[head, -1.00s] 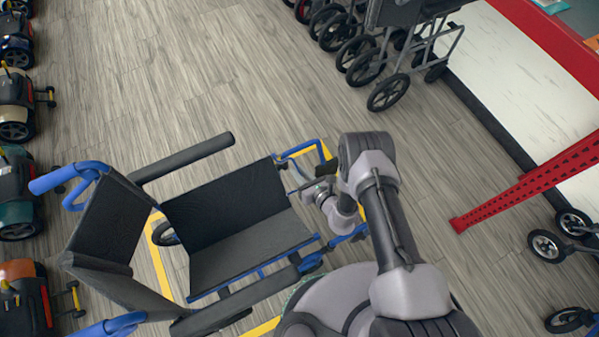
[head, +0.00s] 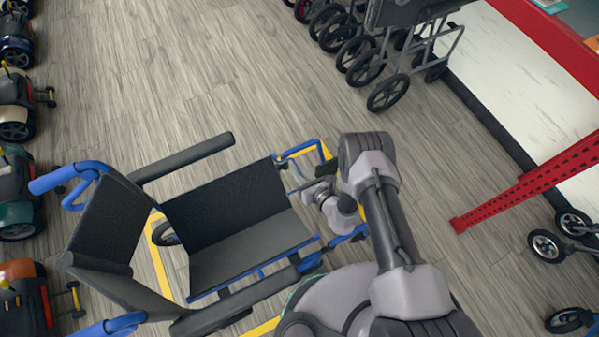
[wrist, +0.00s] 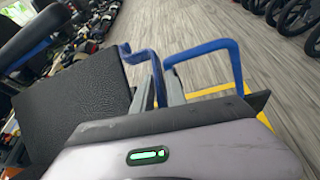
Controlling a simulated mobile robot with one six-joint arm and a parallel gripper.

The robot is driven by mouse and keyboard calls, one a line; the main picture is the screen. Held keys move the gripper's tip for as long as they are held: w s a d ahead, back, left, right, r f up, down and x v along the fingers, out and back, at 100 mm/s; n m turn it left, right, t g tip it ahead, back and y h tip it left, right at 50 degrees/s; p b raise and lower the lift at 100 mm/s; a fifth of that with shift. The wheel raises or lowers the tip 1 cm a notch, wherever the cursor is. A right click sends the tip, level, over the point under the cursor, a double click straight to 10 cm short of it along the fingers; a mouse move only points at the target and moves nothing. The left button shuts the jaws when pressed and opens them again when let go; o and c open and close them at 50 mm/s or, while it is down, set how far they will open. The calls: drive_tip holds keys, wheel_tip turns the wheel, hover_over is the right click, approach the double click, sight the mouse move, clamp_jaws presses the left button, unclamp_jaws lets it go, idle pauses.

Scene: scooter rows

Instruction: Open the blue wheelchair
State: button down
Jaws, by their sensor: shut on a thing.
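The blue wheelchair (head: 252,255) stands left of my arm in the head view, with blue tubes, dark armrests and a black seat. Its seat is creased, one panel rising steeply and the other lying flatter, so it looks partly spread. My gripper (head: 303,190) is at the front end of the chair, beside the seat's edge. In the wrist view, my gripper (wrist: 161,92) is shut around a blue tube of the wheelchair frame (wrist: 157,72). The black seat panel (wrist: 72,105) is to its left. The exact contact is small and partly hidden.
Yellow floor lines (head: 160,265) run around the chair. Scooters (head: 15,105) line the left edge. Folded grey wheelchairs (head: 400,60) stand at the top right. The wood floor above the chair is clear.

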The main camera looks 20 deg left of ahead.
idle(0.3)
drive_tip(key=w+a+f+g+h+b, duration=0.2)
drive_tip(key=w+a+f+b, duration=0.4)
drive_tip(key=f+b, duration=0.3)
drive_tip(key=shift+a+f+h, duration=0.15)
drive_tip(key=shift+a+h, duration=0.25)
drive_tip(key=shift+a, duration=0.45)
drive_tip(key=c, duration=1.7)
unclamp_jaws()
drive_tip(key=shift+f, duration=0.1)
drive_tip(key=shift+c, duration=0.2)
drive_tip(key=o, duration=0.4)
drive_tip(key=shift+w+a+f, duration=0.15)
drive_tip(key=shift+r, duration=0.2)
